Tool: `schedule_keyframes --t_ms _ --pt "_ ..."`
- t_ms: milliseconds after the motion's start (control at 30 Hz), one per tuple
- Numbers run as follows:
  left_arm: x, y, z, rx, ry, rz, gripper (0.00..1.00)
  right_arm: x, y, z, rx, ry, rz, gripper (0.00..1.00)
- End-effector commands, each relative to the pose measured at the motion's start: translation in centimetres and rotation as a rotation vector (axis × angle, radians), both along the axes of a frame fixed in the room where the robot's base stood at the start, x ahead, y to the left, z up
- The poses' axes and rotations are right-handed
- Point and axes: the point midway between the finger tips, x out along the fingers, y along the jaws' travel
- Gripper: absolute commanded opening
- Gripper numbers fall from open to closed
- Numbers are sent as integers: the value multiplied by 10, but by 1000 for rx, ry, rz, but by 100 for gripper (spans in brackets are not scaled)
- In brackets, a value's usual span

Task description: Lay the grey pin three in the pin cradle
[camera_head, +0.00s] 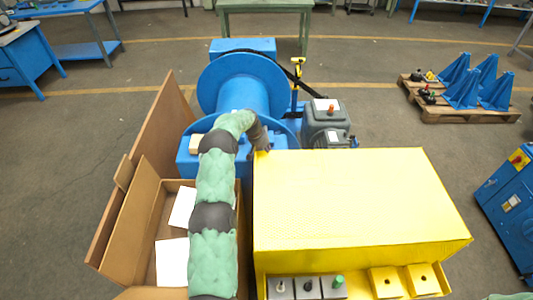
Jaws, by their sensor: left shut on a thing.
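My left arm, in a green sleeve, reaches up from the bottom of the head view. Its dark left gripper (262,146) is at the back left corner of the yellow box, beside the blue drum. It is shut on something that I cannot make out. I cannot pick out grey pin three. A yellow tray along the box's front edge holds grey blocks (307,288) with small black and green-topped parts, and yellow blocks (385,282) with dark holes. I cannot tell whether one of these is the pin cradle. My right gripper is out of view.
The yellow box (350,200) fills the middle right. A blue drum (243,85) and grey motor (326,122) stand behind it. An open cardboard box (130,230) with white sheets lies left. A pallet (462,112) with blue stands is at right.

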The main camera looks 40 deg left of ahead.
Motion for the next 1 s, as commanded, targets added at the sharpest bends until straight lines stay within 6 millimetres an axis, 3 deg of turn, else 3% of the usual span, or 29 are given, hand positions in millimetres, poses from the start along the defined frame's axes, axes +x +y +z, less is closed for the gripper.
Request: schedule_keyframes --t_ms 67,100,167,567,733,1000 --pt "1 1 0 3 -3 0 0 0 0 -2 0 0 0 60" --pt "1 1 1 3 -3 0 50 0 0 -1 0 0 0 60" --pt "1 1 1 3 -3 0 67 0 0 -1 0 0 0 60" --pt "-1 0 1 -1 1 1 67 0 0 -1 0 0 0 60" --pt "-6 5 21 1 -1 1 67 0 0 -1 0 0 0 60" --pt "-20 16 72 2 -3 1 67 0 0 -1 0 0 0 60"
